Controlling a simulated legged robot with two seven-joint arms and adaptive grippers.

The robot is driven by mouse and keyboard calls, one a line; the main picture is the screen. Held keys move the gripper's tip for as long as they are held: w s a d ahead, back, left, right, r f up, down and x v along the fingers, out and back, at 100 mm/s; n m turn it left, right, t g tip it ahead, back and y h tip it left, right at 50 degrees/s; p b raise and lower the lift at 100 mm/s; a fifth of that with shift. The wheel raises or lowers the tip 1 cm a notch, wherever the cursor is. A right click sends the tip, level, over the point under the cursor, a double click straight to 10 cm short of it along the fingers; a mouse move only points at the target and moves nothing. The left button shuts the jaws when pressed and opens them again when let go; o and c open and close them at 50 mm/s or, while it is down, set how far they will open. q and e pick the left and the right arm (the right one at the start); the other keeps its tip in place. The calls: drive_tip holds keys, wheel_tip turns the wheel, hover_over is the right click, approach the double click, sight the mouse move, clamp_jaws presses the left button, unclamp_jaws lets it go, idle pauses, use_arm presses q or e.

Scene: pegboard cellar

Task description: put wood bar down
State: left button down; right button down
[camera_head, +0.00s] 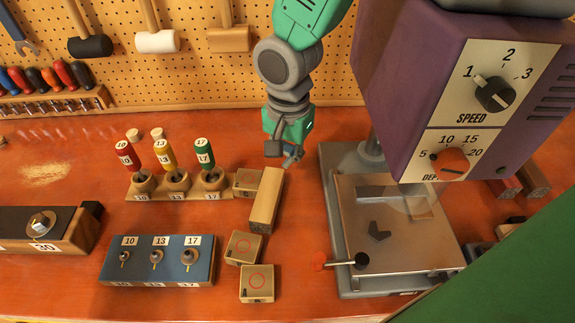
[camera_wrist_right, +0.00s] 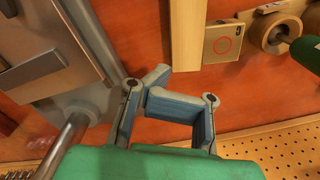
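The wood bar (camera_head: 266,200) is a long pale block lying lengthwise on the orange-red workbench, between the small wood blocks and the drill press. In the right wrist view the bar (camera_wrist_right: 185,45) runs down from the top edge, its lower end meeting the gripper's outline. My right gripper (camera_head: 284,151) is just past the bar's far end in the head view. In the right wrist view its fingers (camera_wrist_right: 152,90) are folded inward, tips together, with nothing held between them. My left gripper is not in view.
A purple drill press (camera_head: 455,90) with a metal table (camera_head: 410,250) stands right of the bar. Small wood blocks (camera_head: 257,285) lie around it. A wooden stand (camera_head: 165,193) holds colored-handled tools. A blue panel (camera_head: 140,270) is front left. A pegboard (camera_head: 180,75) backs the bench.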

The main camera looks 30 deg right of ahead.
drive_tip(key=shift+c, duration=2.3)
unclamp_jaws()
